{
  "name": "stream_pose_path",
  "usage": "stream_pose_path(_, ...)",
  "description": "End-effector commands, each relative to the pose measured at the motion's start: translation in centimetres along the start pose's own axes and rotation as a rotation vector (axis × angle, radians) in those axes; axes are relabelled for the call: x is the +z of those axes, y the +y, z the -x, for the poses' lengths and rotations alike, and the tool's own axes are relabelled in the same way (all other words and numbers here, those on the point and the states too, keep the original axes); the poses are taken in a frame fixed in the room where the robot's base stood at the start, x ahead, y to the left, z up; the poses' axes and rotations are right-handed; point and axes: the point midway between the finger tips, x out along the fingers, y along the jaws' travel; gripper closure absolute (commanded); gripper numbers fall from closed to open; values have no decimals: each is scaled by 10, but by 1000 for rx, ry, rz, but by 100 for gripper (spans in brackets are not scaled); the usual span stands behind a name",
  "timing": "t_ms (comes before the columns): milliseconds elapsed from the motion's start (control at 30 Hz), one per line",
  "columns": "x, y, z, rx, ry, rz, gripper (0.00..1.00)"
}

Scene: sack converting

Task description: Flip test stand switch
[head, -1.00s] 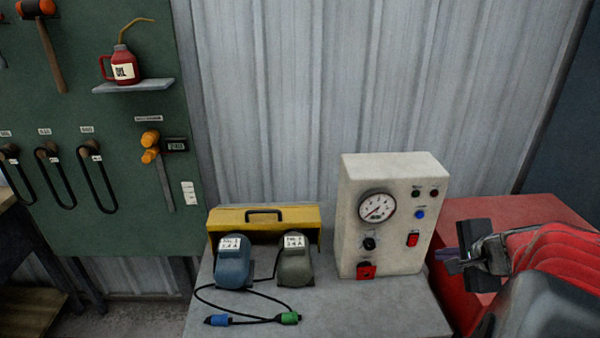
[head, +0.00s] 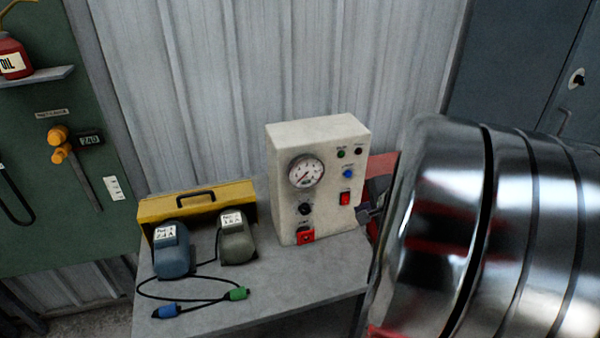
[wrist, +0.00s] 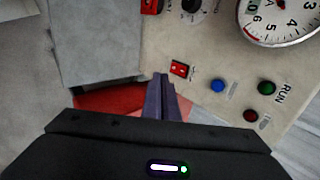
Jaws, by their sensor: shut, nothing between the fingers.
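The test stand (head: 283,175) is a cream box standing upright on the grey bench. Its front has a round gauge (head: 306,171), a black knob (head: 305,208), a blue button (head: 348,173) and a red rocker switch (head: 345,198). In the wrist view the switch (wrist: 181,69) lies just up and right of my fingertips, apart from them in the picture; the depth gap is unclear. My gripper (wrist: 161,78) is shut and empty. In the head view my gripper (head: 364,213) shows at the stand's right side, partly hidden by my arm.
A blue motor (head: 173,255) and an olive motor (head: 237,243) stand left of the test stand, with looped cables before them. A yellow toolbox (head: 150,212) is behind them. A red cabinet (head: 381,166) shows behind my gripper. A red socket (head: 305,237) is low on the stand.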

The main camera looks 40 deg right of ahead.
Motion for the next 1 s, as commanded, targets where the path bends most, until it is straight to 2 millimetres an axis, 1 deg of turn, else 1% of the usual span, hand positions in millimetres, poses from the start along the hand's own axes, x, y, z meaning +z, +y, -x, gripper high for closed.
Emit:
stream_pose_path(33,0,1,-6,3,-1,-1,100)
stream_pose_path(300,0,1,-34,2,0,-2,100)
stream_pose_path(533,0,-17,-55,1,2,0,100)
stream_pose_path(700,-1,-24,-63,0,3,0,100)
stream_pose_path(1000,-1,-25,-64,0,4,-1,100)
